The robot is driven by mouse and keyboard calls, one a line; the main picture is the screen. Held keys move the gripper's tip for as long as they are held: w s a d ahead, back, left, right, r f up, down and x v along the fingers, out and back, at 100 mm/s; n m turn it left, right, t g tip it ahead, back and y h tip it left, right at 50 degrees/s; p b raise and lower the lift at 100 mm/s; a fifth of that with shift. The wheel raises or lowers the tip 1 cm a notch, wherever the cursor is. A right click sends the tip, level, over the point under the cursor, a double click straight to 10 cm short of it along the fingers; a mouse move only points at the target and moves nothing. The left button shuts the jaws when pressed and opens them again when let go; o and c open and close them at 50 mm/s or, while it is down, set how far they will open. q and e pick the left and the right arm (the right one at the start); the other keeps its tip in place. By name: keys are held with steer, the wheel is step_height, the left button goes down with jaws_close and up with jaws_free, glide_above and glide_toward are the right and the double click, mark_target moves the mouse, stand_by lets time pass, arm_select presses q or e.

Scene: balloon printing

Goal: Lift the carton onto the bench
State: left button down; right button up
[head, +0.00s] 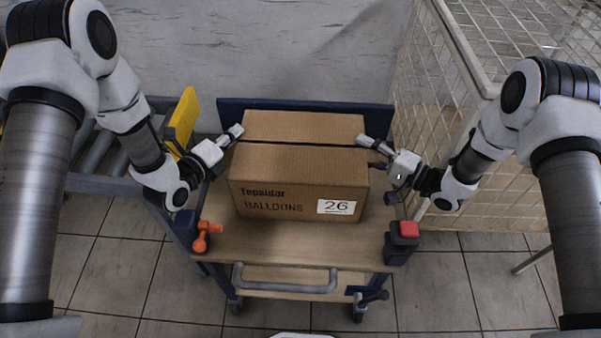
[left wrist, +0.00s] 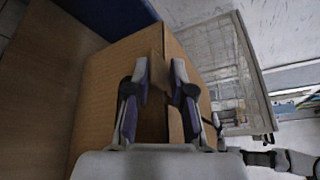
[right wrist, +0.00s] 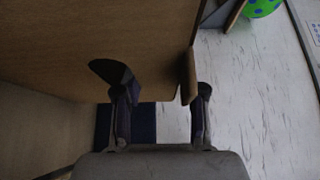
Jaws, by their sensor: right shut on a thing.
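The brown carton (head: 300,165), marked "Topsidar BALLOONS" with a "26" label, is upright over the wooden top (head: 300,240) of a blue wheeled cart. I cannot tell whether its base touches the top. My left gripper (head: 236,132) is at its upper left edge. In the left wrist view its fingers (left wrist: 159,75) stand either side of a carton flap; whether they press on it is unclear. My right gripper (head: 366,150) is at the upper right edge. In the right wrist view the carton (right wrist: 90,40) has its edge between the fingers (right wrist: 163,88), and this gripper is shut on it.
A roller conveyor (head: 110,158) with a yellow part (head: 183,120) is at left. A wire cage (head: 430,110) stands at right. The cart carries an orange lever (head: 205,238), a red button (head: 408,229) and a grey handle (head: 285,288). A green spotted ball (right wrist: 262,7) shows in the right wrist view.

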arm_select(q)
steer(key=shift+d+f, duration=0.1)
arm_select(e)
steer(key=shift+a, duration=0.1)
jaws_close()
